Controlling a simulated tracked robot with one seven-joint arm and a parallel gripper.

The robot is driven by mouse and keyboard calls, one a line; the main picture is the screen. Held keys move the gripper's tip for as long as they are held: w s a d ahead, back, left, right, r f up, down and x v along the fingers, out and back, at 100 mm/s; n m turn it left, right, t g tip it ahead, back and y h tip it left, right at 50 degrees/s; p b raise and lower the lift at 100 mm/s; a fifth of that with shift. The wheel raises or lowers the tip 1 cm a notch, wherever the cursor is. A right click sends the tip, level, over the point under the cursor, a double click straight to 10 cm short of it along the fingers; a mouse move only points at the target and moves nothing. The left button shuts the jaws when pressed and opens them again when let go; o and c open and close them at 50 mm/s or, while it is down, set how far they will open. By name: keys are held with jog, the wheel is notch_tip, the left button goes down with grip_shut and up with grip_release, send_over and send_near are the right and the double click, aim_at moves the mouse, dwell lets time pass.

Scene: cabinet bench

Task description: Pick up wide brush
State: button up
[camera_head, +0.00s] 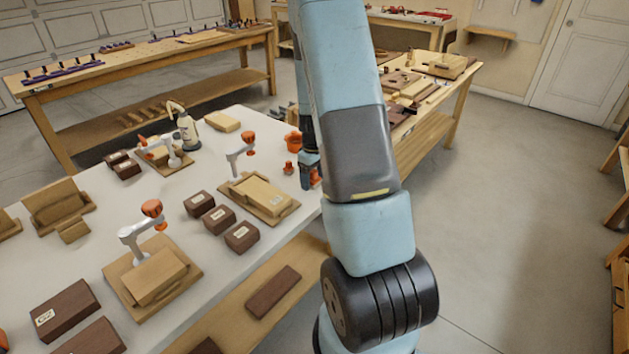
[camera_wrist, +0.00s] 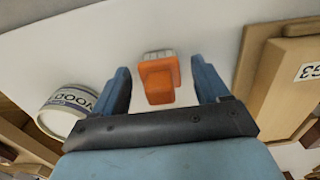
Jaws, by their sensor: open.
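The wide brush (camera_wrist: 159,82) shows in the wrist view as an orange block-like body with a pale, bristle-like strip at its far end. It lies on the white bench top (camera_wrist: 205,35). My gripper (camera_wrist: 162,84) is open, with one blue finger on each side of the brush and a visible gap on both sides. In the head view my gripper (camera_head: 309,172) is low at the bench's right edge, partly hidden by my arm. Orange shows beside it there, but I cannot tell which part is the brush.
A round can with a WOOD label (camera_wrist: 63,112) stands left of the gripper in the wrist view. A wooden board marked 53 (camera_wrist: 290,75) lies to the right. In the head view, a wooden fixture with an orange-knobbed clamp (camera_head: 262,198) and dark blocks (camera_head: 219,219) stand left of the gripper.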

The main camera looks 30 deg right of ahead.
jog(key=shift+f, duration=0.15)
jog(key=shift+c, duration=0.3)
jog(key=c, duration=1.2)
jog(key=shift+r, duration=0.35)
notch_tip(320, 180, up, 2)
jog(key=shift+r, duration=0.1)
jog(key=shift+s+a+r, duration=0.85)
jog(key=shift+s+r, duration=0.85)
jog(key=shift+s, duration=0.5)
jog(key=shift+s+a+r, duration=0.9)
jog(key=shift+s+r, duration=0.75)
jog(key=shift+s, duration=0.5)
jog(key=shift+s+a+r, duration=0.85)
jog(key=shift+s+r, duration=0.85)
jog(key=shift+s, duration=0.5)
